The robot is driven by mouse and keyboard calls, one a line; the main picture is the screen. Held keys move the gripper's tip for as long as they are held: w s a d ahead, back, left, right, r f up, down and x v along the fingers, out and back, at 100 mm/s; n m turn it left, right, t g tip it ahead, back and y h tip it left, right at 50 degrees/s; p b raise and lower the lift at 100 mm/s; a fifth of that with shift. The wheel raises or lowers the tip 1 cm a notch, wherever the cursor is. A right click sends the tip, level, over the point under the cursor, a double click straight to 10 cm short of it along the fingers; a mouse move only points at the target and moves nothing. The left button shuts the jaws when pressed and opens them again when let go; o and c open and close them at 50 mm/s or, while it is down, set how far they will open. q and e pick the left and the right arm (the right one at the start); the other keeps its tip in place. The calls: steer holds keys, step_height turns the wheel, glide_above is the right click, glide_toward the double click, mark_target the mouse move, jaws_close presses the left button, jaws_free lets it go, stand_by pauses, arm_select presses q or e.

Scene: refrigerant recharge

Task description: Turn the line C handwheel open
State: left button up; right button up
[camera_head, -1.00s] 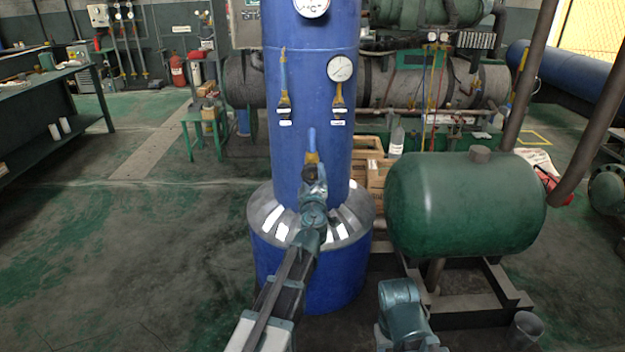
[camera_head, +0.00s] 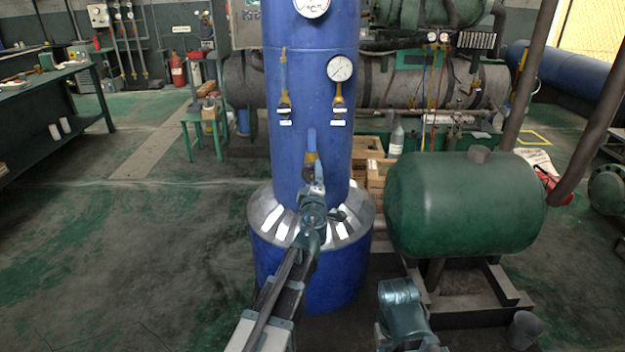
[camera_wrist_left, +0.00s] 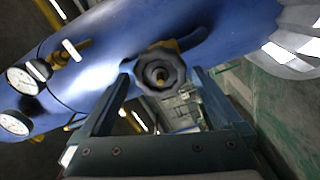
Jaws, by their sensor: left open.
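A dark, lobed handwheel (camera_wrist_left: 160,78) sits on a brass valve fitting on the side of the blue tank (camera_wrist_left: 200,40). In the left wrist view it lies between the two spread fingers of my left gripper (camera_wrist_left: 163,85), which is open. I cannot tell how deep the wheel is between the fingers, and no clear contact shows. In the head view my left gripper (camera_head: 317,190) is at the front of the tank, just below the brass fitting with a blue pipe (camera_head: 311,153), and partly covers the handwheel. The line's label is not readable.
A dial gauge (camera_head: 340,68) is at the upper right. A green horizontal tank (camera_head: 465,205) stands close on the right. The floor on the left is open.

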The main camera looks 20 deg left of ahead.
arm_select(q)
steer(key=v, duration=0.6)
steer(key=shift+s, duration=0.25)
steer(key=shift+d, duration=0.1)
